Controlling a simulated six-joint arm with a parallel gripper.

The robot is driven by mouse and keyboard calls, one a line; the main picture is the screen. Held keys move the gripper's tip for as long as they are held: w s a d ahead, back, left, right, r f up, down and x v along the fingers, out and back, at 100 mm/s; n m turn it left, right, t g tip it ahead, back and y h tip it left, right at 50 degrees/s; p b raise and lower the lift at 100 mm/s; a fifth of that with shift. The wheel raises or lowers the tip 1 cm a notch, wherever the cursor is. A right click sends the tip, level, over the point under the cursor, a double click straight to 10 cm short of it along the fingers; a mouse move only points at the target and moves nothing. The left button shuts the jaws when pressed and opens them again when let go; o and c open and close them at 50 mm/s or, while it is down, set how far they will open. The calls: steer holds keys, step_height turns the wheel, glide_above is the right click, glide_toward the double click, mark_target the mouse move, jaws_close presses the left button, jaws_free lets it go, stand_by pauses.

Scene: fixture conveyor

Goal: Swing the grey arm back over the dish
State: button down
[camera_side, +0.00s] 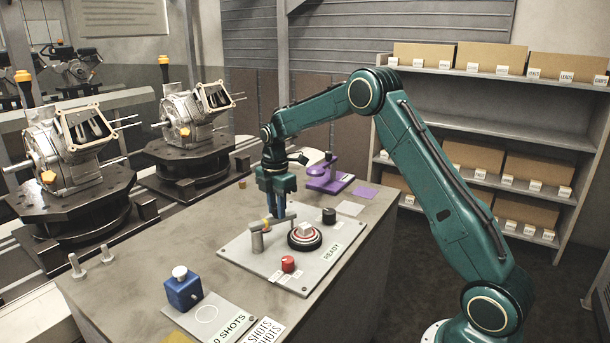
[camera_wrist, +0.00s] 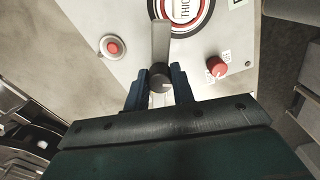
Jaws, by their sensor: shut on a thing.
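The grey arm (camera_side: 284,219) is a thin bar at the top of a short grey post (camera_side: 257,243) on a light plate. The dish (camera_side: 304,240), round with dark, white and red rings, sits on the plate to its right, with a pale block on it. In the wrist view the bar (camera_wrist: 161,42) reaches toward the dish (camera_wrist: 206,12), its far end at the ring's left edge. My gripper (camera_side: 276,217) points down over the bar. In the wrist view my gripper's fingers (camera_wrist: 160,90) stand around a dark round knob (camera_wrist: 159,78) at the bar's near end, shut on it.
A red knob (camera_side: 288,264) and a black knob (camera_side: 329,215) stand on the plate (camera_side: 240,252). A red button (camera_wrist: 113,47) shows left of the bar. A blue box (camera_side: 183,291) stands at the front left and a purple stand (camera_side: 322,178) behind.

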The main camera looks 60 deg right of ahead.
steer(key=w+n, duration=0.6)
steer(key=n, duration=0.5)
steer(key=shift+n, duration=0.3)
steer(key=shift+a+r, duration=0.1)
steer(key=shift+a, duration=0.05)
steer(key=c, duration=1.2)
jaws_free()
step_height(320, 180, up, 14)
steer(key=shift+f, duration=0.15)
